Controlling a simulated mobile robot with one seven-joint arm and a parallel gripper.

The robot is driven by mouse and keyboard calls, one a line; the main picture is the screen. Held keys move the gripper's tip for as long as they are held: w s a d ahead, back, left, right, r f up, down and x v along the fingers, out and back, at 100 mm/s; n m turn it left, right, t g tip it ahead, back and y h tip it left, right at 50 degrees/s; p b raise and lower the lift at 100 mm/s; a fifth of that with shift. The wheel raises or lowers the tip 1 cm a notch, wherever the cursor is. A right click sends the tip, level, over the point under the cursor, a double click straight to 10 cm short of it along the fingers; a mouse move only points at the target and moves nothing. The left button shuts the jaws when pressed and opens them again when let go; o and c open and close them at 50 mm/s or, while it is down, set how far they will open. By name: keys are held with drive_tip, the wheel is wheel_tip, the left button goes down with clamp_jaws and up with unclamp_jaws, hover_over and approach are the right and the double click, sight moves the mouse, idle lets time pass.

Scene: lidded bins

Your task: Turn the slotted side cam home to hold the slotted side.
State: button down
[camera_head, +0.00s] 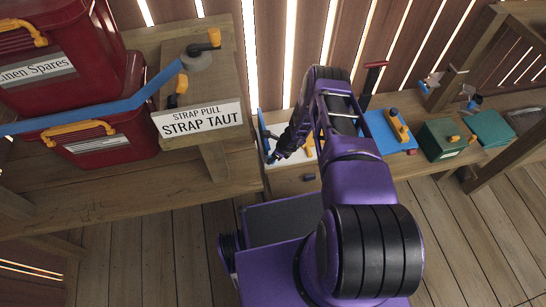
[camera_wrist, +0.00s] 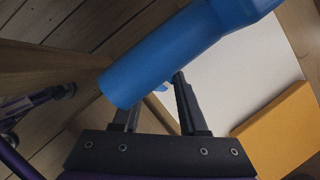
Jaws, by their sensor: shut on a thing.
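A thick blue round handle (camera_wrist: 165,62) crosses the top of the wrist view. It looks like a cam lever, but I cannot read a label on it. My gripper (camera_wrist: 155,100) has its two dark fingers at this handle and is shut on it; the handle covers the fingertips. In the head view my gripper (camera_head: 277,156) is low at the left end of the bench, beside a blue upright part (camera_head: 264,136) and a white panel. The slot and how far the cam is turned are hidden.
The white panel (camera_wrist: 255,75) and a yellow-orange block (camera_wrist: 275,130) lie close right of my fingers. A strap-taut stand (camera_head: 197,122) and red bins (camera_head: 105,143) stand left.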

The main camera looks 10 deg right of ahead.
drive_tip(key=shift+r+m+p, duration=0.3)
drive_tip(key=shift+m+p, duration=0.2)
drive_tip(key=shift+p, duration=0.6)
drive_tip(key=m+p, duration=0.1)
drive_tip(key=p, duration=0.1)
drive_tip(key=shift+a+t+p, duration=0.1)
drive_tip(key=shift+t+p, duration=0.2)
drive_tip(key=shift+f+m+h+p, duration=0.3)
drive_tip(key=shift+m+p, duration=0.2)
drive_tip(key=shift+p, duration=0.5)
drive_tip(key=shift+c, duration=2.2)
unclamp_jaws()
